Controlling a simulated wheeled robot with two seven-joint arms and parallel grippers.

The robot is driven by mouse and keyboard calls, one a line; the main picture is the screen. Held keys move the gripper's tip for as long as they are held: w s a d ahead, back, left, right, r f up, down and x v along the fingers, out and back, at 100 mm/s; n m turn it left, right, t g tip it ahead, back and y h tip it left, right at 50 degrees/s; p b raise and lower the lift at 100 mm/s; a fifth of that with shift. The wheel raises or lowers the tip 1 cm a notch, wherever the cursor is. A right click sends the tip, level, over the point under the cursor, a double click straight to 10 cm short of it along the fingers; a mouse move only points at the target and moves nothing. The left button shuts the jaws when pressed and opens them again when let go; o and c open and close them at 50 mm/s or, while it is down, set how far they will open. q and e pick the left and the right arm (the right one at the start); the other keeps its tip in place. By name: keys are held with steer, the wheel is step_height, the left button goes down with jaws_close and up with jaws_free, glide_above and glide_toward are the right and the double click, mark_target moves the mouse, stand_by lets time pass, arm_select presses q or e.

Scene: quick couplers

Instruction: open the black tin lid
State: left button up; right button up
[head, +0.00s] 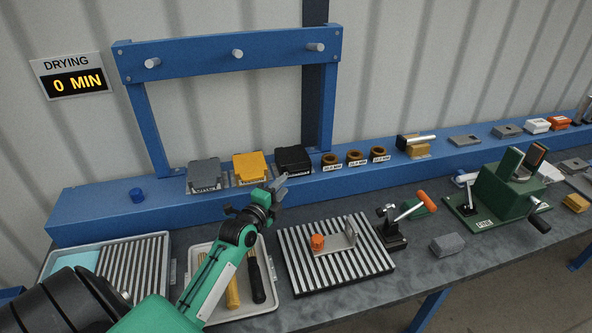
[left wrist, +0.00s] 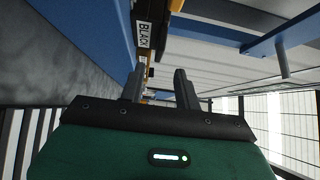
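The black tin (head: 294,159) stands on the blue ledge, at the right end of a row of three tins, and its lid looks closed. My left gripper (head: 280,188) is in front of and a little below the tin, apart from it. In the left wrist view its two fingers (left wrist: 158,88) are spread with an empty gap between them. The BLACK label (left wrist: 143,35) shows just beyond the fingers; the tin itself is hard to make out there. My right gripper is in neither view.
A grey tin (head: 204,174) and a yellow tin (head: 249,167) stand left of the black one, and brown rings (head: 354,157) stand right. A blue frame with pegs (head: 237,54) rises behind. Below lie a tool tray (head: 200,250) and a slatted plate (head: 375,262).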

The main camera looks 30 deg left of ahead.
mark_target(295, 173)
arm_select(q)
steer(key=w, duration=0.3)
steer(key=w+p, duration=0.1)
steer(key=w, duration=0.4)
steer(key=shift+w+a+p, duration=0.3)
steer(key=shift+w+a, duration=0.05)
steer(key=shift+w, duration=0.05)
jaws_close()
